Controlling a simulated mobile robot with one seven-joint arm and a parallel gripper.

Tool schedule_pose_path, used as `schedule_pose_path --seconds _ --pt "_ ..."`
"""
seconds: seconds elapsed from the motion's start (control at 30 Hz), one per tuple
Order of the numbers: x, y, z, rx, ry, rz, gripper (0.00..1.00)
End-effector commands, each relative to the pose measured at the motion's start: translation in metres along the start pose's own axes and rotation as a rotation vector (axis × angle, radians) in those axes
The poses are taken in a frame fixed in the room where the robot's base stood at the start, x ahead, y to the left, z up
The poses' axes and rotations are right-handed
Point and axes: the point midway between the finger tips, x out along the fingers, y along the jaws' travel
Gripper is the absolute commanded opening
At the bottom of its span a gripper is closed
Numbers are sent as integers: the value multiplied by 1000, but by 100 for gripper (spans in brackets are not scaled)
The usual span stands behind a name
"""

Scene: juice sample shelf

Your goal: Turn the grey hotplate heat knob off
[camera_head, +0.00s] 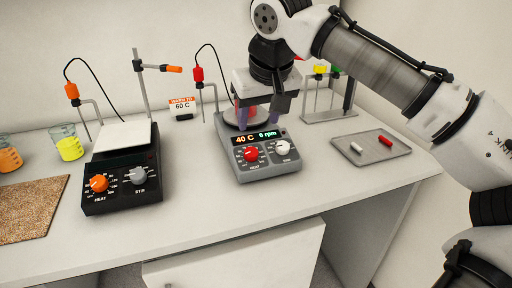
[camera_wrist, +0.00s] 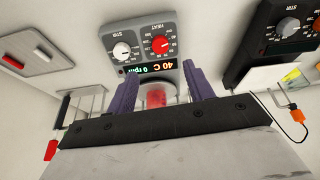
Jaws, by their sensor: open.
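The grey hotplate (camera_head: 268,172) stands mid-counter. Its red heat knob (camera_head: 250,154) is at the front left and its white stir knob (camera_head: 282,147) at the right. The display (camera_head: 255,137) reads 40 C and 0 rpm. The wrist view shows the red heat knob (camera_wrist: 160,44) upside down, its pointer too small to read surely. My gripper (camera_head: 259,117) is open above the hotplate's top, behind the display, apart from the knob. Its purple fingers also show in the wrist view (camera_wrist: 160,80), with a vessel of red liquid (camera_wrist: 156,97) seen between them. The gripper hides part of the plate.
A black hotplate (camera_head: 122,190) with an orange knob stands left. Beakers of orange and yellow liquid and a cork mat (camera_head: 30,210) lie beyond. A "60 C" card (camera_head: 183,107) and probe stands are behind. A tray (camera_head: 385,152) with two small bars is right.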

Motion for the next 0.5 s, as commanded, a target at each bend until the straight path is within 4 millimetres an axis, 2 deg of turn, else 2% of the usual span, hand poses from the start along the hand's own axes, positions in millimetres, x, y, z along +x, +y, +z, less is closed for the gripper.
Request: schedule_pose_path --seconds 0.3,0.5 --pt "68 0 0 -2 -1 1 52" --pt "100 0 0 -2 1 1 52"
